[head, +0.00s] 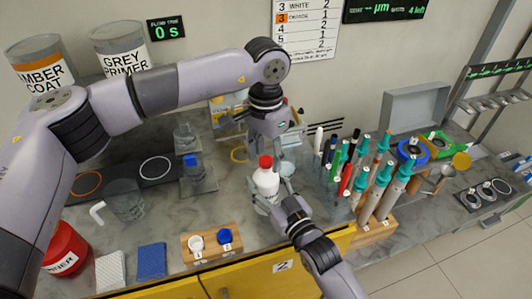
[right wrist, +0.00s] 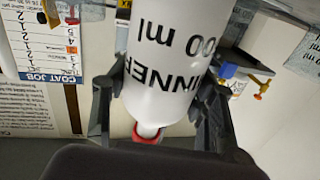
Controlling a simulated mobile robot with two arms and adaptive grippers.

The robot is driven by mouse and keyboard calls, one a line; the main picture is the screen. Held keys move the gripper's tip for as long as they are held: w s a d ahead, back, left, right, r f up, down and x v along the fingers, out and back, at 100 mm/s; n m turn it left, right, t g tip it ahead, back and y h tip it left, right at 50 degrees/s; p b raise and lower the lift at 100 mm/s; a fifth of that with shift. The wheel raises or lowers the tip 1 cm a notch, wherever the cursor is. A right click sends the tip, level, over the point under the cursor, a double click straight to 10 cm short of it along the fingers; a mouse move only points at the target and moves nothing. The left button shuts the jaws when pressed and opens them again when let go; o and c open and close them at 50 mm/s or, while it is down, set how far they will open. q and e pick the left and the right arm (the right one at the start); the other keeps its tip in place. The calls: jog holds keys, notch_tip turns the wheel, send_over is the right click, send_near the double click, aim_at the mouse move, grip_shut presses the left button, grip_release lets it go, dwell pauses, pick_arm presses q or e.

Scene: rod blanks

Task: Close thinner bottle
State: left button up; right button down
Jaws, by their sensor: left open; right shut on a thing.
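The thinner bottle (head: 266,183) is white with a red top (head: 265,162). It stands nearly upright near the middle of the bench in the head view. My right gripper (head: 276,194) is shut on it from the front. In the right wrist view, the bottle (right wrist: 165,70) fills the space between the fingers of this gripper (right wrist: 158,105), its lettering upside down. A red ring with a white piece (right wrist: 148,132) shows at its end; whether it is closed I cannot tell. My left gripper (head: 268,143) is open just above and behind the bottle, its fingertips partly hidden.
A wooden block (head: 212,247) with white and blue caps sits front left of the bottle. Pens and teal-topped tubes (head: 383,180) crowd the right. A clear beaker (head: 125,205) and a red container labelled "INNER" (head: 66,247) stand at left.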

pick_arm(q)
jog(key=shift+r, duration=0.1)
jog(key=shift+r, duration=2.15)
jog(key=shift+c, duration=0.4)
